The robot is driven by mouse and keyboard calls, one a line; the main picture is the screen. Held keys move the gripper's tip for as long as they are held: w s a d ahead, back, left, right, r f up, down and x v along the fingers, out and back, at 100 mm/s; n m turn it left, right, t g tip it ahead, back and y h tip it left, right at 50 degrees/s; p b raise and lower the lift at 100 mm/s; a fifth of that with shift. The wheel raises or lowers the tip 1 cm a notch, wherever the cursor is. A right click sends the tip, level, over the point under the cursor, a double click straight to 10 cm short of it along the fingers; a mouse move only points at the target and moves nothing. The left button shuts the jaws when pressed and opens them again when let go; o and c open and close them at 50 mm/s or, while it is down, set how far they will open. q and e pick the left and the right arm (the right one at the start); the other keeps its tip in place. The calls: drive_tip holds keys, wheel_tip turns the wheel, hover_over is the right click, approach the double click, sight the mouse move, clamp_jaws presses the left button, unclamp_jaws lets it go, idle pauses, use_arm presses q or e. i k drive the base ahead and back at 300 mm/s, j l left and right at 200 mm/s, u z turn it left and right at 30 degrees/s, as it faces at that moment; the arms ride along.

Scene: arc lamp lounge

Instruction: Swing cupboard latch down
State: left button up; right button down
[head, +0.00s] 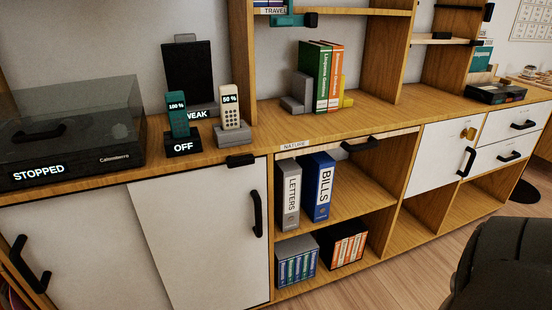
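The cupboard is a long wooden sideboard. A small white cupboard door (437,160) sits at its right part, with a black bar handle (467,162). A small brass-coloured fitting (468,133), which looks like the latch, is at the door's upper right corner. It is too small to tell exactly how it is turned. The door looks shut. Neither of my grippers is in view.
White sliding doors (205,230) fill the left. Open shelves hold binders (318,187) and boxes. The counter (375,115) carries a record player (80,150), phones and books. Drawers (510,123) flank the small door. A dark rounded object (505,265) stands at bottom right.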

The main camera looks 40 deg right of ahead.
sight(248, 160)
drive_tip(key=z, duration=1.05)
